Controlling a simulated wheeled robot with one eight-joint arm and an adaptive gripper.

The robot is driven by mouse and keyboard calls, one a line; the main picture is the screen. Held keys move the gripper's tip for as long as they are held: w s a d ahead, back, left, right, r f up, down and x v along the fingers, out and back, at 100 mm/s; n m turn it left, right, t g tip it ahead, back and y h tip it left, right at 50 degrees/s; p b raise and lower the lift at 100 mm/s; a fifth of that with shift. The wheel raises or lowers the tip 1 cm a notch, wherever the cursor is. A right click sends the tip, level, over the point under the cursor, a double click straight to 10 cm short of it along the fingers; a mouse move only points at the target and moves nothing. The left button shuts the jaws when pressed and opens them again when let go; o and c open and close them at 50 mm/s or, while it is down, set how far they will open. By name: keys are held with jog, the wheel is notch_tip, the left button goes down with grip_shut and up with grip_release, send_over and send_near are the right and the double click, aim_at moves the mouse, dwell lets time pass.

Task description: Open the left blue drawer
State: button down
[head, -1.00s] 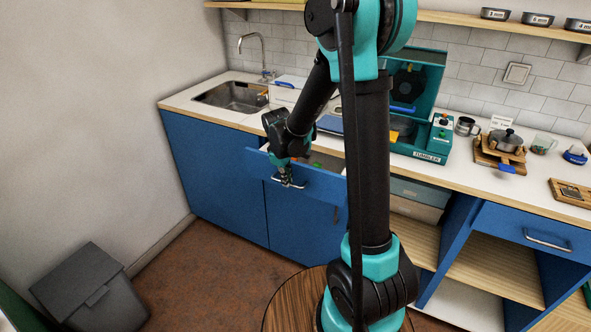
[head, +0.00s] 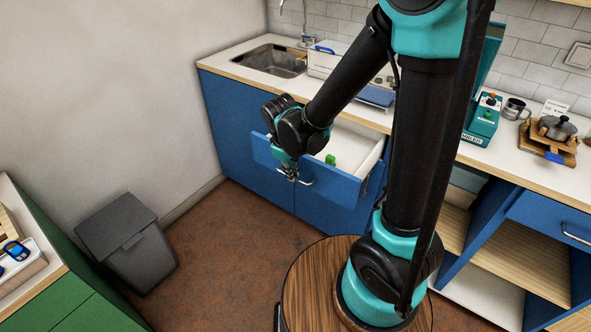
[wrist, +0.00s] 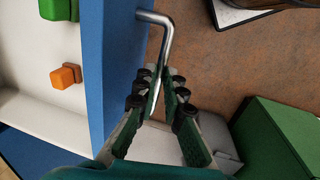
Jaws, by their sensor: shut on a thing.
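The left blue drawer (head: 335,188) stands pulled out from the blue cabinet below the sink counter, its white inside showing. A green block (head: 330,160) lies in it; the wrist view shows a green block (wrist: 58,8) and an orange block (wrist: 66,76) inside. The drawer's metal bar handle (wrist: 160,35) sits on the blue front (wrist: 115,60). My gripper (wrist: 160,88) is shut on the handle, its two fingers on either side of the bar. In the head view my gripper (head: 290,175) is at the drawer front, partly hiding the handle.
A grey bin (head: 130,240) stands on the brown floor at left. A green cabinet (head: 60,285) is at the lower left. The sink (head: 270,60) is set in the counter above. Open shelves (head: 515,260) are at right. The floor between bin and drawer is clear.

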jog(key=c, duration=1.6)
grip_release()
jog(key=shift+r, duration=0.1)
notch_tip(320, 180, up, 12)
jog(key=s+a, duration=0.1)
jog(key=s, duration=0.1)
jog(key=shift+a+f, duration=0.25)
